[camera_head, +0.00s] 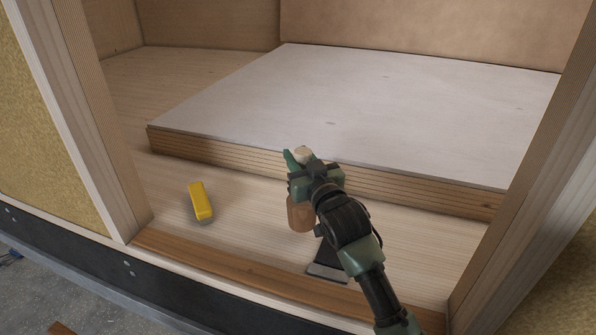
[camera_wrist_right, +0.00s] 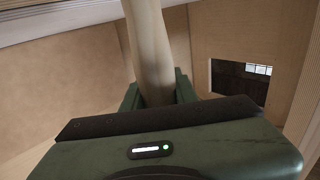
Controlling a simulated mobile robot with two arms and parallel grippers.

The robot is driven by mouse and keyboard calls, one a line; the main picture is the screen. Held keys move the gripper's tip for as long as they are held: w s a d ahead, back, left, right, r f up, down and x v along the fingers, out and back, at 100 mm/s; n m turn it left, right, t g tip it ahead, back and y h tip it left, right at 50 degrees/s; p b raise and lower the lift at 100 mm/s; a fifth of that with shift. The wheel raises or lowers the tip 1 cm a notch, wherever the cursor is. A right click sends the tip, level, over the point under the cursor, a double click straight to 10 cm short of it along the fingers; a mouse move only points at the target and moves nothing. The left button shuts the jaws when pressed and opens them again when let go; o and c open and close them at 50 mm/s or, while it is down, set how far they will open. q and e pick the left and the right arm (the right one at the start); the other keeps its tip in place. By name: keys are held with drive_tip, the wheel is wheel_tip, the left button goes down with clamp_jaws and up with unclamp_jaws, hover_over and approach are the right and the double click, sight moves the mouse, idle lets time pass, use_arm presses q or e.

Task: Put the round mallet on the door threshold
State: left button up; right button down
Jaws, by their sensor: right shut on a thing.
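My right gripper (camera_head: 301,172) reaches in from the lower right of the head view and is shut on the round mallet's handle. The mallet's brown cylindrical head (camera_head: 300,215) hangs below the gripper, and the pale end of its handle shows above the fingers. In the right wrist view the pale wooden handle (camera_wrist_right: 149,50) stands between the fingers. The mallet is roughly upright over the floor strip behind the door threshold (camera_head: 240,272), a reddish-brown wooden sill. I cannot tell whether the head touches the floor. My left gripper is not in view.
A yellow block (camera_head: 201,201) lies on the floor strip to the left. A dark flat tool with a pale edge (camera_head: 328,262) lies near the sill, partly behind my arm. A raised pale platform (camera_head: 370,105) stands behind. Door posts (camera_head: 95,130) flank the opening.

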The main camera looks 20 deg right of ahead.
wheel_tip(320, 180, down, 4)
drive_tip(key=shift+f, duration=0.15)
idle(0.3)
drive_tip(key=shift+f, duration=0.15)
drive_tip(key=c, duration=1.1)
unclamp_jaws()
drive_tip(key=shift+s, duration=0.1)
drive_tip(key=s+d+b, duration=0.1)
drive_tip(key=s+b, duration=0.1)
drive_tip(key=s, duration=1)
drive_tip(key=shift+d, duration=0.2)
